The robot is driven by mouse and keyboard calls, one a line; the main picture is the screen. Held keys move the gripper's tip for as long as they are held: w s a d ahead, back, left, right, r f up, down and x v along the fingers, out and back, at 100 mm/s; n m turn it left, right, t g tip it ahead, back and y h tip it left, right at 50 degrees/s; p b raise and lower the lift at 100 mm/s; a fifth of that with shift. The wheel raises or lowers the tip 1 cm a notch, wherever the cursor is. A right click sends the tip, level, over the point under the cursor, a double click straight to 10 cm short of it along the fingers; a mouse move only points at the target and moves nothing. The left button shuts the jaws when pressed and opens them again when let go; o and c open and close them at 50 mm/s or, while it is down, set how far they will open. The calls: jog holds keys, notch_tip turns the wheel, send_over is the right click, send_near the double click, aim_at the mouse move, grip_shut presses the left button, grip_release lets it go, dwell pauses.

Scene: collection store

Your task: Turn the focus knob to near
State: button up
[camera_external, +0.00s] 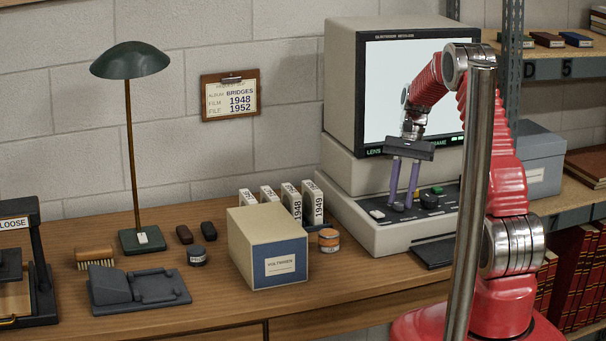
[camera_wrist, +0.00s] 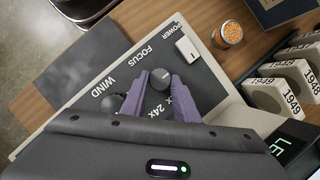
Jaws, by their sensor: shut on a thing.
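The focus knob (camera_wrist: 160,79) is a dark round knob on the grey control panel of the microfilm reader, beside the printed word FOCUS in the wrist view. In the external view the focus knob (camera_external: 398,207) is small and partly hidden by my fingers. My gripper (camera_external: 400,201) points down at the panel, and its two purple fingers stand on either side of the knob. In the wrist view my gripper (camera_wrist: 159,82) is shut on the knob. I cannot read a near mark or tell which way the knob points.
A white power switch (camera_wrist: 188,49) and the dark wind knob (camera_wrist: 112,103) flank the focus knob. The reader's lit screen (camera_external: 400,90) rises behind.

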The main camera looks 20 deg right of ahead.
jog(key=shift+w+n, duration=0.1)
jog(key=shift+n, duration=0.5)
jog(key=shift+h, duration=0.3)
jog(key=o, duration=1.1)
jog(key=shift+c, duration=0.2)
jog(key=shift+w+d+r, duration=0.15)
jog(key=shift+r, duration=0.3)
jog(key=v, duration=0.3)
jog(key=shift+w+d+r, duration=0.1)
jog(key=shift+w+r, duration=0.1)
jog(key=shift+r, duration=0.1)
notch_tip(320, 180, up, 7)
jog(key=shift+r, duration=0.15)
